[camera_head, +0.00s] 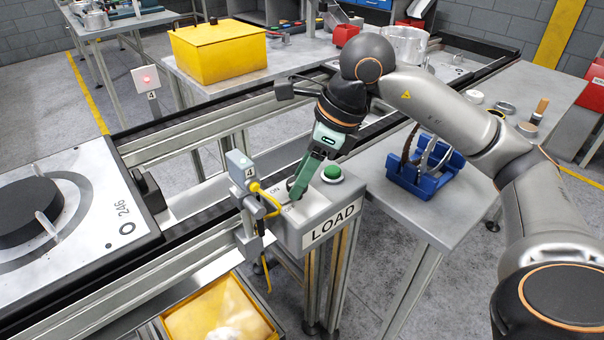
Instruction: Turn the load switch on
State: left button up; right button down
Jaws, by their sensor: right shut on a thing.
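The grey LOAD box (333,226) stands on a post beside the conveyor. Its top carries a green button (332,173) and the dark load switch (291,184), with ON and OFF marks to its left. My right gripper (296,190) reaches down from the upper right, with its green fingers at the switch. It is shut on the switch, and the fingers hide most of it, so I cannot tell which mark it points to. My left gripper is not in view.
A sensor bracket with a yellow cable (265,190) stands just left of the box. A pallet marked 246 (110,215) sits on the conveyor at left. A blue holder (425,180) is on the table at right. A yellow bin (220,315) is below.

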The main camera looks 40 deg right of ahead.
jog(key=m, duration=0.2)
jog(key=m+h, duration=0.1)
jog(key=m, duration=0.1)
jog(key=m+t+h, duration=0.1)
jog(key=shift+a+m, duration=0.25)
jog(key=shift+m, duration=0.15)
jog(key=m+h, duration=0.2)
jog(key=m, duration=0.3)
jog(key=shift+a, duration=0.15)
jog(key=shift+m, duration=0.3)
jog(key=shift+c, duration=1.9)
grip_release()
jog(key=shift+s, duration=0.1)
jog(key=shift+r, duration=0.15)
